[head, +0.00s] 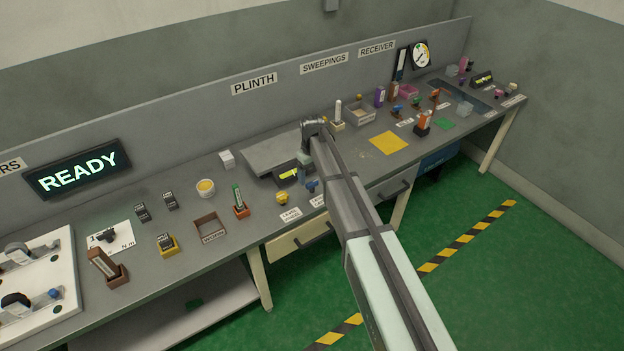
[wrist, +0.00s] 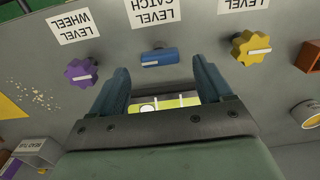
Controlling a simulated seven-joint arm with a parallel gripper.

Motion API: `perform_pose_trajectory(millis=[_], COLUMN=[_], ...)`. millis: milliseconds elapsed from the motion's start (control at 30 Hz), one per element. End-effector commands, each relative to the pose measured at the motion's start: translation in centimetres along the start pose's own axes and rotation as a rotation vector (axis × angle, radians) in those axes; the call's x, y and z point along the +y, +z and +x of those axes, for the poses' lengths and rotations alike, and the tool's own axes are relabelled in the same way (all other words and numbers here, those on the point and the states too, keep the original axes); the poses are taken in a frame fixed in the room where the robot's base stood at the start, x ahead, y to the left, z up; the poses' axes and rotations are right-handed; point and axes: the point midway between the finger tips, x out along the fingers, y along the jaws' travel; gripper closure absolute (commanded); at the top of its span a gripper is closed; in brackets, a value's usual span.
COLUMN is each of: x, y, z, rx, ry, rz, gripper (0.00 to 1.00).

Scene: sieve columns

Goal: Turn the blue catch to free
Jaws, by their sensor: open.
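My gripper (wrist: 160,75) is open, with one finger either side of the catch and the catch just beyond the fingertips. Whether they touch it I cannot tell. In the head view the catch (head: 312,186) shows at the bench's front, beside my arm; my gripper (head: 304,160) is above the plinth area, its fingertips hard to make out.
A purple knob (wrist: 81,72) and a yellow knob (wrist: 250,48) flank the catch. A yellow-green level vial (wrist: 172,102) shows between the fingers. A white board (head: 30,285) at far left carries another small blue part (head: 54,293). The yellow square (head: 388,142) is clear.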

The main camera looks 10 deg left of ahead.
Motion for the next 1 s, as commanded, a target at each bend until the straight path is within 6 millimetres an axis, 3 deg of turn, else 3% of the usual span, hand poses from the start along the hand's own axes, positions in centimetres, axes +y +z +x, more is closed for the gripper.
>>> perform_pose_trajectory(millis=[200, 500, 700, 1000], x=[0.0, 0.0, 0.0, 0.0], y=[0.0, 0.0, 0.0, 0.0], z=[-4.3, -8.8, -10.2, -10.4], rx=[0.003, 0.002, 0.000, 0.000], ry=[0.001, 0.001, 0.000, 0.000], rz=[0.000, 0.000, 0.000, 0.000], gripper=[0.21, 0.21, 0.21, 0.21])
